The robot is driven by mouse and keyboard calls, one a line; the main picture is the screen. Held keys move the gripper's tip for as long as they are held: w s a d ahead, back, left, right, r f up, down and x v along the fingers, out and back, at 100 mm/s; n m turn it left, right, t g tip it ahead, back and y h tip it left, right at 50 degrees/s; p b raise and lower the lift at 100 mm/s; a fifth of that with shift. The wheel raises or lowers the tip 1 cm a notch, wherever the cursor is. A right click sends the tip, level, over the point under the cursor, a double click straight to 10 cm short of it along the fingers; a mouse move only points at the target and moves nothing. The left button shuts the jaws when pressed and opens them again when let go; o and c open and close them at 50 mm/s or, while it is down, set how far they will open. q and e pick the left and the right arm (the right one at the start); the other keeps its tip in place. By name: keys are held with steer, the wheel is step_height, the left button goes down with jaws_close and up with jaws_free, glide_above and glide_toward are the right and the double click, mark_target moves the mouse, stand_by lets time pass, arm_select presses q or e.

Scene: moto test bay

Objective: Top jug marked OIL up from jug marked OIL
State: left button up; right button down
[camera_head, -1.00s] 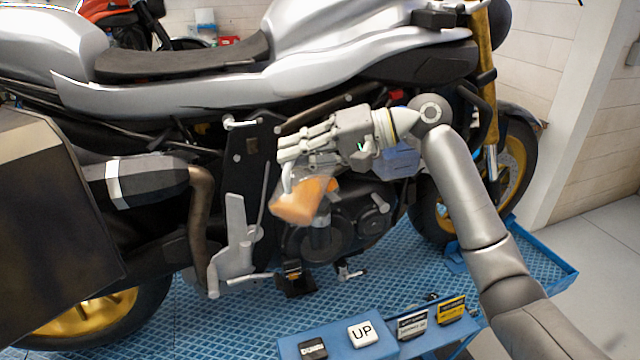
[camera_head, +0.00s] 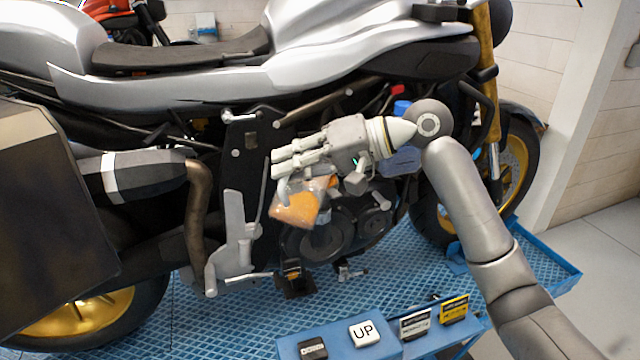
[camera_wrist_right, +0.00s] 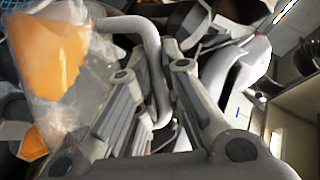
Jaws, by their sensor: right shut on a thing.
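A clear jug (camera_head: 298,207) with orange liquid hangs tilted from my right gripper (camera_head: 280,170), in front of the motorcycle's engine. In the right wrist view the jug (camera_wrist_right: 55,55) is at the upper left, with its orange liquid and pale curved handle (camera_wrist_right: 150,50). The fingers of my right gripper (camera_wrist_right: 150,100) are shut on this handle. I cannot read any OIL mark on the jug. A blue translucent container (camera_head: 402,162) with a blue cap (camera_head: 401,107) shows partly behind my right wrist; no mark is readable on it. My left gripper is not in view.
The silver motorcycle (camera_head: 350,45) stands close behind the jug, on a blue textured platform (camera_head: 215,320). A dark box (camera_head: 50,200) blocks the left side.

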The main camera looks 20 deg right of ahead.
mark_target(281, 202)
steer(key=shift+s+a+f+n+b, duration=0.2)
steer(key=shift+f+b, duration=0.1)
steer(key=shift+f, duration=0.2)
steer(key=shift+s+a+f+n+b, duration=0.15)
steer(key=shift+f+n+b, duration=0.1)
steer(key=shift+f, duration=0.25)
steer(key=shift+s+a+f+n+t+h+b, duration=0.3)
steer(key=shift+s+f+n+t, duration=0.1)
steer(key=shift+f, duration=0.1)
steer(key=shift+s+a+f+n+t+h+b, duration=0.15)
steer(key=shift+s+f+n+t+h+b, duration=0.1)
steer(key=shift+s+f+n+t+h, duration=0.15)
steer(key=shift+s+a+f+n, duration=0.35)
steer(key=shift+s+f+n, duration=0.1)
steer(key=shift+f, duration=0.1)
steer(key=s+a+f+n+t+h+b, duration=0.2)
steer(key=s+a+f+n+b, duration=0.1)
steer(key=f, duration=0.1)
steer(key=shift+s+n+t, duration=0.3)
steer(key=shift+s+t, duration=0.1)
steer(key=shift+a, duration=0.1)
steer(key=shift+s+a+r+p, duration=0.6)
steer(key=shift+s+r+p, duration=0.2)
steer(key=shift+p, duration=0.25)
steer(key=shift+s+a+r+p, duration=0.65)
steer(key=shift+s+p, duration=0.15)
steer(key=shift+p, duration=0.25)
